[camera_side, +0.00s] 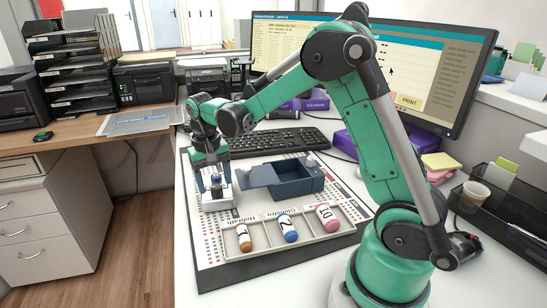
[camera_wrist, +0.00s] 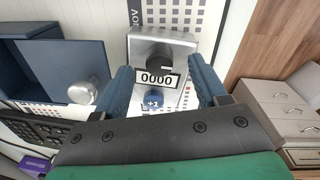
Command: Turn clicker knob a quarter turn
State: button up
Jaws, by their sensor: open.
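The clicker (camera_wrist: 140,48) is a silver-grey box with a counter window (camera_wrist: 157,78) reading 0000. A blue +1 button (camera_wrist: 153,98) sits below the window and a dark round knob (camera_wrist: 161,62) above it. In the side view the clicker (camera_side: 217,203) stands on the left part of the board. My gripper (camera_side: 213,178) is directly over it, pointing down. In the wrist view the blue fingers of my gripper (camera_wrist: 160,68) are open, one on each side of the clicker's face, with nothing held. Whether they touch the clicker I cannot tell.
A dark blue box (camera_side: 300,187) with a flat blue panel (camera_side: 258,176) lies right of the clicker. In front, a pale tray (camera_side: 270,252) holds an orange, a blue and a pink bottle. A keyboard (camera_side: 285,138) and monitor (camera_side: 460,75) stand behind.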

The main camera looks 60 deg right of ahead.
aim_at(214, 187)
notch_tip(214, 187, up, 4)
jog(key=shift+r, duration=0.15)
jog(key=shift+a, duration=0.1)
